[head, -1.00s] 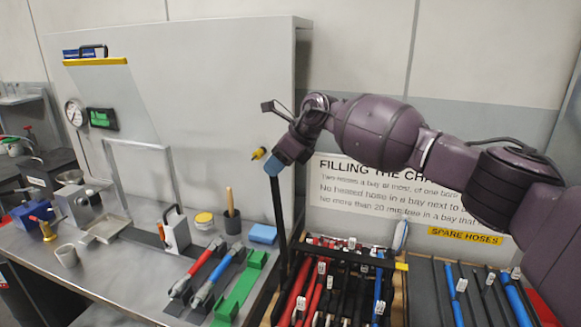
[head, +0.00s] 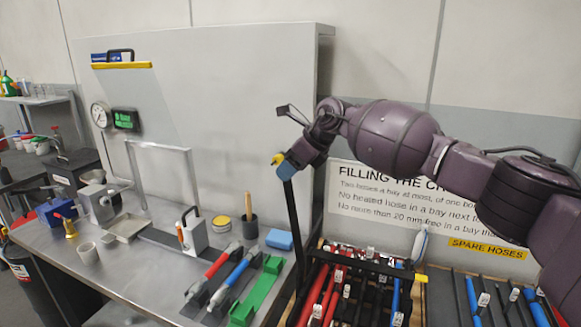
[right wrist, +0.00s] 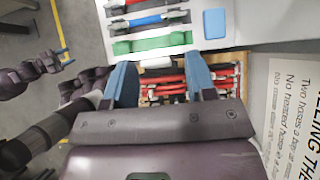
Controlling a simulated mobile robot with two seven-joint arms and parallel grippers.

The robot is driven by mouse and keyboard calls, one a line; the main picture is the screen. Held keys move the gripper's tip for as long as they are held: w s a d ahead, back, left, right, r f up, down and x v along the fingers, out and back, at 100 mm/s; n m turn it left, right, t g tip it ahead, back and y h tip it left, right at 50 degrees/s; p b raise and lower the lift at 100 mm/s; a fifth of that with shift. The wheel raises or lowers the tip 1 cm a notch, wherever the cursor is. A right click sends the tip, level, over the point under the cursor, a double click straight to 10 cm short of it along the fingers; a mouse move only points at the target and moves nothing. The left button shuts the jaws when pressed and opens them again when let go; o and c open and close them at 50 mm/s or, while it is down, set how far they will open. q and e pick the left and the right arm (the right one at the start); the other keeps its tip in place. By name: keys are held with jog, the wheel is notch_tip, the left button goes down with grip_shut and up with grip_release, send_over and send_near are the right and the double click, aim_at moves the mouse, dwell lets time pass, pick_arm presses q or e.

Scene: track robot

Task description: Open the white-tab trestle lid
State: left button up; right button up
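A red piece (head: 215,268), a blue piece (head: 237,271) and a green piece (head: 255,291) lie side by side on the bench, with grey end blocks under the red and blue ones. They also show at the top of the right wrist view, the green one (right wrist: 150,43) nearest my fingers. I cannot make out a white tab or tell which part is the trestle lid. My right gripper (right wrist: 161,85) has its two blue fingers apart, with nothing seen held between them. In the head view it (head: 283,165) hangs above the bench's right end, by the top of a black post (head: 296,220).
A rack (head: 352,262) of tagged red, black and blue hoses stands right of the bench. A blue block (head: 279,239), a dark cup (head: 248,228) and a white handled block (head: 195,235) stand behind the coloured pieces. A tall panel (head: 240,110) backs the bench.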

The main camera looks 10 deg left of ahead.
jog(key=b+v, duration=0.1)
jog(key=v, duration=0.9)
jog(key=shift+d+r, duration=0.2)
jog(key=shift+r, duration=0.15)
jog(key=shift+s, duration=0.15)
